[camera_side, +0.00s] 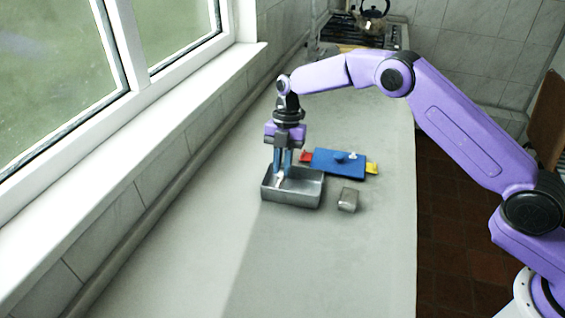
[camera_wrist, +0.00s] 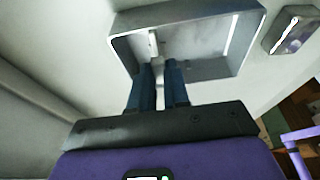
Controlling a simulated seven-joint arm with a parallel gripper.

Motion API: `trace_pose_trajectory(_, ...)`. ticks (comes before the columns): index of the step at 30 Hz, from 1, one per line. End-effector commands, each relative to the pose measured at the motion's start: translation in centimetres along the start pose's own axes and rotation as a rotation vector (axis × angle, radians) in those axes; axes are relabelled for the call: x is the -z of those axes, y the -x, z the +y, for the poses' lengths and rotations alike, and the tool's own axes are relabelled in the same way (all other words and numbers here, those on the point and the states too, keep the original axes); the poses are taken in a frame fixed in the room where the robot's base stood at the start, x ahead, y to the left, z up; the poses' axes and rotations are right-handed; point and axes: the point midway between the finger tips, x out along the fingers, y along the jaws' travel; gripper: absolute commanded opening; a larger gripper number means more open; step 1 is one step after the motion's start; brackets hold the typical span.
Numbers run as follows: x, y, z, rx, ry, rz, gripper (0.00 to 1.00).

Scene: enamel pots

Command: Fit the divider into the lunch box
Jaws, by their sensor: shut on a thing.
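The lunch box (camera_side: 291,197) is an open grey metal tray on the counter; it also shows in the wrist view (camera_wrist: 225,68). My gripper (camera_side: 283,172) points down over the left part of its opening, with blue fingers. The fingers are shut on the divider (camera_side: 279,178), a small pale plate. In the wrist view a pale upright strip of the divider (camera_wrist: 153,42) shows just beyond the fingertips (camera_wrist: 162,68). The divider is at or inside the box opening. I cannot tell whether it touches the floor or walls; the fingers hide part of it.
A blue lid (camera_side: 338,165) with a knob, and red (camera_side: 306,156) and yellow (camera_side: 372,168) pieces at its ends, lies behind the box. A small grey metal box (camera_side: 348,199) stands to the right. The front counter is clear; a window wall runs along the left.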

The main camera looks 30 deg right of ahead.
Motion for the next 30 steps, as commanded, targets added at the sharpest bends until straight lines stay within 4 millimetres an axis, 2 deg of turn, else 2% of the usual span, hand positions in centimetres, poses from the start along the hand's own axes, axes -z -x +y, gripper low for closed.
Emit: trace_pose_trajectory(30, -0.5, -1.7, 0.0, 0.000, 0.000, 0.000, 0.00)
